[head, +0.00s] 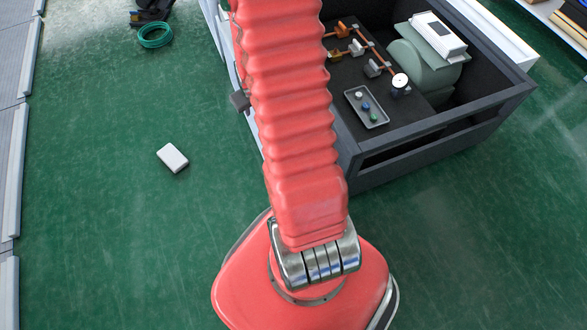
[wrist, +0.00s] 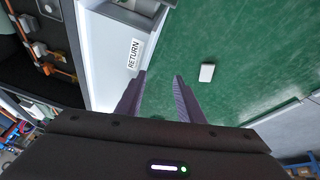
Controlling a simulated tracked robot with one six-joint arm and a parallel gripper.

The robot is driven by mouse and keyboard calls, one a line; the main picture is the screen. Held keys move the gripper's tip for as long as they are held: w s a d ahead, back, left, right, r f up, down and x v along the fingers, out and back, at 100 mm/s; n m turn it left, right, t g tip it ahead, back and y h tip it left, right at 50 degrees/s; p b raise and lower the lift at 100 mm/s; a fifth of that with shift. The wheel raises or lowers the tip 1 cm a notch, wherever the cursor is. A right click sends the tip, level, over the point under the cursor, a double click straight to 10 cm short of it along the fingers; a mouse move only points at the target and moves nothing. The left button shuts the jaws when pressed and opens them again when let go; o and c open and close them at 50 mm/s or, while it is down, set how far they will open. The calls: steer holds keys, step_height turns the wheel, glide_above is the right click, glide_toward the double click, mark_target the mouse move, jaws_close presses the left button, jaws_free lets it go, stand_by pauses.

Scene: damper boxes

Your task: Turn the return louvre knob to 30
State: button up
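A white panel with a "RETURN" label (wrist: 133,55) is in the wrist view, left of centre, beside the dark bay. I cannot make out the louvre knob or its scale in either view. A small dark part (head: 239,101) sticks out from the white side left of my arm in the head view; I cannot tell what it is. My gripper (wrist: 160,77) has its two fingers apart, with only green floor showing between them. The left finger is close to the labelled panel in the picture; I cannot tell whether they touch. My arm hides part of the unit.
A dark open-topped bay (head: 440,125) holds copper pipes with valves, a gauge (head: 400,80), a grey tray (head: 367,107) with small parts and a green tank (head: 425,68).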

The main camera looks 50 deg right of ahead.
steer(key=s+d+f+m, duration=0.1)
steer(key=s+f, duration=0.4)
steer(key=f, duration=0.4)
steer(key=s+d+f, duration=0.2)
steer(key=s+f, duration=0.3)
steer(key=f, duration=0.5)
steer(key=s+d+f+m, duration=0.1)
steer(key=s+f, duration=0.4)
steer(key=f, duration=0.5)
steer(key=shift+d+m+y, duration=0.3)
steer(key=shift+f, duration=0.15)
steer(key=shift+x, duration=6.8)
steer(key=shift+d, duration=0.1)
steer(key=shift+c, duration=0.6)
steer(key=c, duration=0.7)
jaws_close()
